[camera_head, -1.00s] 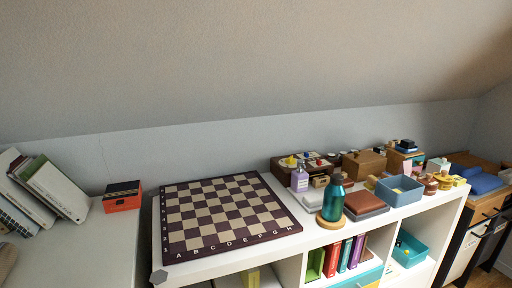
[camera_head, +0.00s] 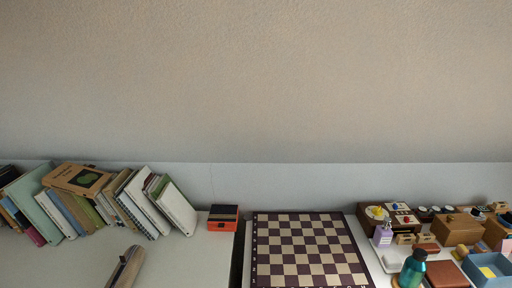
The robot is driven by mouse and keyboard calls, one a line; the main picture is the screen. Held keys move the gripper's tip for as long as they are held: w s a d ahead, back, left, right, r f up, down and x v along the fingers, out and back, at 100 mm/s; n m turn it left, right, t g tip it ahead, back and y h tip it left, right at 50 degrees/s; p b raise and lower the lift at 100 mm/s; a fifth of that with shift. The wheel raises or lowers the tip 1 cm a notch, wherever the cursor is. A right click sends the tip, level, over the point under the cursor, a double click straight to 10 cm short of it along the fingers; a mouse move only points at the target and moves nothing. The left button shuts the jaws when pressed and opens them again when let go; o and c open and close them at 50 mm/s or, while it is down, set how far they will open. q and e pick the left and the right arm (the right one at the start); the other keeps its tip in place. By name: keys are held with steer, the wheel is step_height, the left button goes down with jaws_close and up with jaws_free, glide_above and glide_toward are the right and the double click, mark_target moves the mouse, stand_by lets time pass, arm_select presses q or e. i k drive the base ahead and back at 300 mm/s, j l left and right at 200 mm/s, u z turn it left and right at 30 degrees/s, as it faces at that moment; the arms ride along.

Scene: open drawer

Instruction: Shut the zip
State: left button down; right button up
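No zip, and nothing that plainly carries one, can be made out in the head view. Neither of my grippers is in view.
A chessboard (camera_head: 305,255) lies on the white shelf top. Left of it are a red and black box (camera_head: 223,217) and a row of leaning books (camera_head: 60,205). A brown wooden object (camera_head: 126,268) lies in front. A teal bottle (camera_head: 412,270) and a blue bin (camera_head: 489,270) stand at right.

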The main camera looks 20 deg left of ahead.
mark_target(123, 260)
steer(key=u, duration=1.65)
